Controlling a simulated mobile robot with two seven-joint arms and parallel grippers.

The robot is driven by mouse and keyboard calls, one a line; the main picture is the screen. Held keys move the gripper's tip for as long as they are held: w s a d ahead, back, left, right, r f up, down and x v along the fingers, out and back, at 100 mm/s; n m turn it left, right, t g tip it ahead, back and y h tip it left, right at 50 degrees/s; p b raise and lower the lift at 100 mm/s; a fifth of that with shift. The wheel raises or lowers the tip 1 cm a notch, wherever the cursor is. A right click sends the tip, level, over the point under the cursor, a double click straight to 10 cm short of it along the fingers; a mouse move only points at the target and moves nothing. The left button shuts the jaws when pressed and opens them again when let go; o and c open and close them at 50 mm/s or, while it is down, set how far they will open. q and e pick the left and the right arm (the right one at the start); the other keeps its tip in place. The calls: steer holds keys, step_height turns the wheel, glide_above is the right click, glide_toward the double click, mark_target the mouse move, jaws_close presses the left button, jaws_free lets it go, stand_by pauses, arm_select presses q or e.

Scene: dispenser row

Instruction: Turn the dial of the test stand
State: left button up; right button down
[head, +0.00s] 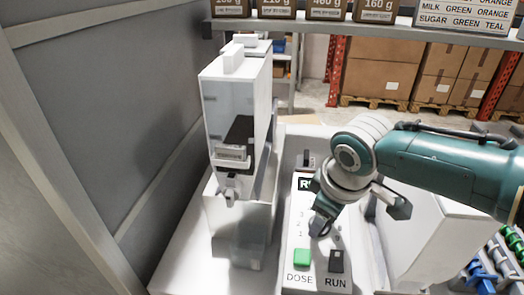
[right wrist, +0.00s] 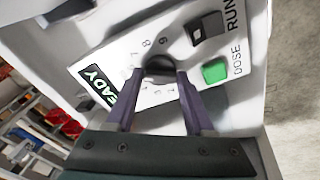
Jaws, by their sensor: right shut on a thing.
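The test stand's white sloped panel (head: 295,274) is in the middle of the head view, with printed numbers, a green DOSE button (head: 302,257) and a dark RUN switch (head: 337,262). The dark round dial (right wrist: 160,66) shows in the right wrist view, ringed by numbers, beside a black display (right wrist: 98,85) with green letters ending in "ADY". My right gripper (right wrist: 160,80) is shut on the dial, one finger on each side. In the head view, my right gripper (head: 318,222) mostly covers the dial. Which number it points to cannot be read. My left gripper is not in view.
A tall white dispenser (head: 237,75) stands just left of the panel, with a clear container (head: 249,248) under its spout. A white box-shaped body (head: 425,240) stands right of the panel. A shelf (head: 360,30) with labelled bins crosses above. A grey wall (head: 110,110) bounds the left.

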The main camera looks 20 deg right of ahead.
steer(key=shift+c, duration=1.4)
jaws_free()
steer(key=shift+s+r+p, duration=0.1)
steer(key=shift+r+p, duration=0.25)
steer(key=shift+r, duration=0.2)
steer(key=d+p+v, duration=0.1)
steer(key=p+v, duration=0.1)
steer(key=v, duration=0.6)
steer(key=shift+a+r+p, duration=0.3)
steer(key=shift+a+r, duration=0.1)
steer(key=shift+a, duration=0.15)
steer(key=shift+s, duration=0.1)
